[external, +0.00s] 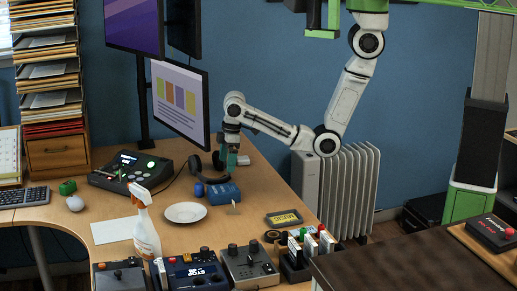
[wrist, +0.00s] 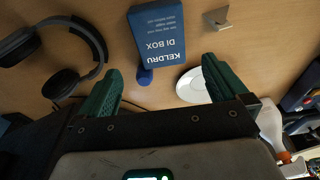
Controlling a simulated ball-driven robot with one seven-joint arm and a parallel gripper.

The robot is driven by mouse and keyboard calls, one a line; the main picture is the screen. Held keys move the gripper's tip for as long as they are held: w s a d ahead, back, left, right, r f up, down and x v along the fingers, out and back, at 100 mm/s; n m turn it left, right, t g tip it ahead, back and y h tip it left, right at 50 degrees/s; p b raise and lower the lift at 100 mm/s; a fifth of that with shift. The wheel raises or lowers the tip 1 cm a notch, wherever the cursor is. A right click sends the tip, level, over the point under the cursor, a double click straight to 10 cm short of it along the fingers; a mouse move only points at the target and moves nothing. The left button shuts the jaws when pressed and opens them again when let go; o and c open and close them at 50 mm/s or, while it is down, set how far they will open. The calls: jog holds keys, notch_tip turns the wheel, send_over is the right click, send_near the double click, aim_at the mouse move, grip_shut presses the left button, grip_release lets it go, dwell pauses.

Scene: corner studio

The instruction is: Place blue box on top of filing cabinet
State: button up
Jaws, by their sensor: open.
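The blue box (external: 223,194), with white lettering, lies on the wooden desk in the external view. The blue box (wrist: 160,34) also shows at the top middle of the wrist view, just beyond my fingertips. My gripper (external: 229,166) is above the desk, a little behind the box. In the wrist view my gripper (wrist: 162,70) has its two green fingers wide apart with nothing held between them. No filing cabinet is plainly identifiable; a wooden drawer unit (external: 57,151) stands at the left under stacked papers.
Black headphones (wrist: 48,50) lie left of the box in the wrist view. A small blue ball (external: 198,189) and a white plate (external: 186,212) are near the box. A spray bottle (external: 146,225) and several control boxes stand in front. A monitor (external: 181,102) rises behind.

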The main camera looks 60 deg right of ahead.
jog(key=s+d+f+m, duration=0.1)
jog(key=s+d+m, duration=0.2)
jog(key=s+d, duration=0.4)
jog(key=s+d+f+m+h, duration=0.1)
jog(key=s+d+f+m, duration=0.1)
jog(key=s+d, duration=0.6)
jog(key=s+d+f+m, duration=0.1)
jog(key=s+d+m, duration=0.3)
jog(key=s+d, duration=0.4)
jog(key=shift+s+f+m, duration=0.3)
jog(key=shift+s, duration=0.15)
